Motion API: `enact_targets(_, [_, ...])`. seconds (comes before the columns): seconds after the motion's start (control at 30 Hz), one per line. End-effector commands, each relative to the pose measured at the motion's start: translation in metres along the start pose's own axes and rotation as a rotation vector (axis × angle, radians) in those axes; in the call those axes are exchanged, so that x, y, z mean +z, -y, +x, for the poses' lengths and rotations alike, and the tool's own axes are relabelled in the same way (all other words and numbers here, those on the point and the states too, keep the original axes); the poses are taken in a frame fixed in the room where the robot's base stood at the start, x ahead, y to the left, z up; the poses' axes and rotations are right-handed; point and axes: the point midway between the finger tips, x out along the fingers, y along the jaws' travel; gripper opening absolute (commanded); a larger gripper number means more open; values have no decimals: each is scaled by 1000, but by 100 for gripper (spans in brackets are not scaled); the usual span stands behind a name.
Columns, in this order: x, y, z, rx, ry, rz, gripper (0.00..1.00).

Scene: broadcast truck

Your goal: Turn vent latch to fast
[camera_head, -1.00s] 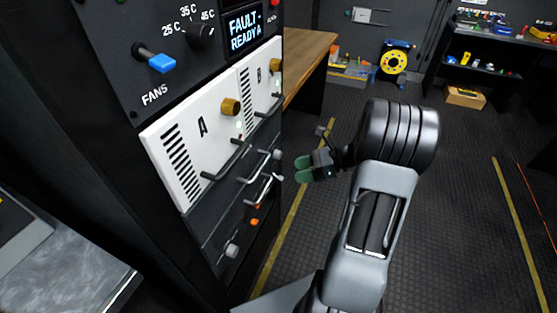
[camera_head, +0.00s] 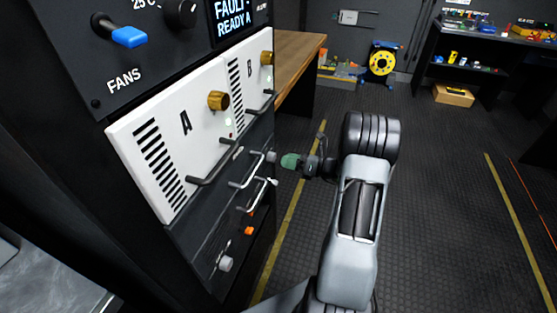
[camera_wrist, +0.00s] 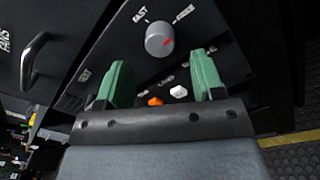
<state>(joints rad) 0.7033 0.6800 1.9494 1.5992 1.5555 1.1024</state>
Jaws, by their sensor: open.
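A round grey knob (camera_wrist: 160,40) with a red mark sits on the dark panel in the wrist view. A FAST label (camera_wrist: 140,15) is at its upper left and another label, hard to read, is at its upper right. The red mark points toward the right.
An orange button (camera_wrist: 155,101) and a white button (camera_wrist: 178,91) are below the knob. The rack has white modules A and B (camera_head: 190,125) with protruding handles (camera_head: 215,165). A wooden bench (camera_head: 300,60) stands behind. The floor (camera_head: 430,200) to the right is clear.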

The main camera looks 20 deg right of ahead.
Motion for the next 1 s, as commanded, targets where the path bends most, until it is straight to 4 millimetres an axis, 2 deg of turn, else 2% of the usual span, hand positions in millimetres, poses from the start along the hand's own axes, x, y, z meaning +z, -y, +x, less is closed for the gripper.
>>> enact_targets(0.1, [-1,0,17,1,-2,-1,62])
enact_targets(0.3, [0,0,34,0,-1,-1,62])
enact_targets(0.7, [0,0,39,-2,0,-1,62])
enact_targets(0.77, [0,0,39,-2,0,-1,58])
enact_targets(1.0, [0,0,39,-1,0,-1,35])
